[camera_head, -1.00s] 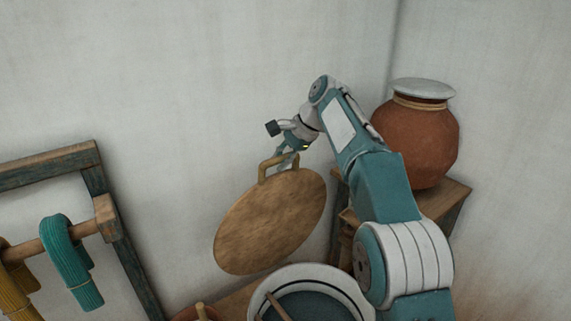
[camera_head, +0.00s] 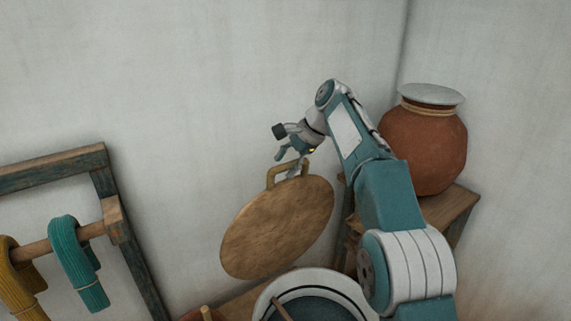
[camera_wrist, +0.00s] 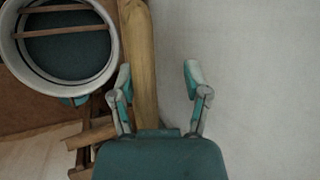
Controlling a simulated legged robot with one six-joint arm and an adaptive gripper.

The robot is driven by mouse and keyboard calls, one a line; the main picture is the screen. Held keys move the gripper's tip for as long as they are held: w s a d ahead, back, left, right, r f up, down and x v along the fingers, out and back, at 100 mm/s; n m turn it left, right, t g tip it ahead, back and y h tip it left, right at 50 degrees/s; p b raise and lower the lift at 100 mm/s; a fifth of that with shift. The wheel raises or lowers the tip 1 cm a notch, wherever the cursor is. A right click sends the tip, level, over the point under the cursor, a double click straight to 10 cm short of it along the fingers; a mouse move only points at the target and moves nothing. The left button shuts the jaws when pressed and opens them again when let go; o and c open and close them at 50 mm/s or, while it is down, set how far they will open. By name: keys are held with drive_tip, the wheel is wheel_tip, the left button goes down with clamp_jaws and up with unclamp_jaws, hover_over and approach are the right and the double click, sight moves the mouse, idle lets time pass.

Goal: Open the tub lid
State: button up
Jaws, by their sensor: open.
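The tub lid (camera_head: 275,232) is a round brown wooden disc with a loop handle (camera_head: 272,178) at its top. It stands tilted steeply up near the wall, behind the tub (camera_head: 345,282), whose white rim and dark blue inside are uncovered. In the wrist view the lid's wood (camera_wrist: 141,60) shows as a narrow upright strip, and the open tub (camera_wrist: 112,45) is at upper left. My gripper (camera_head: 287,166) is open at the handle; its fingers (camera_wrist: 157,82) are spread and hold nothing. Whether a finger touches the handle I cannot tell.
A clay pot (camera_head: 425,145) with a pale cover stands on a wooden stand (camera_head: 452,212) at right, close to my arm. A wooden frame (camera_head: 112,212) with teal (camera_head: 75,262) and yellow yarn hanks is at left. The wall lies close behind the lid.

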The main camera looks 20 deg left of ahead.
drive_tip(key=shift+d+r, duration=0.1)
drive_tip(key=shift+v, duration=2.35)
drive_tip(key=w+d, duration=0.1)
drive_tip(key=d, duration=1)
drive_tip(key=shift+w+d, duration=0.35)
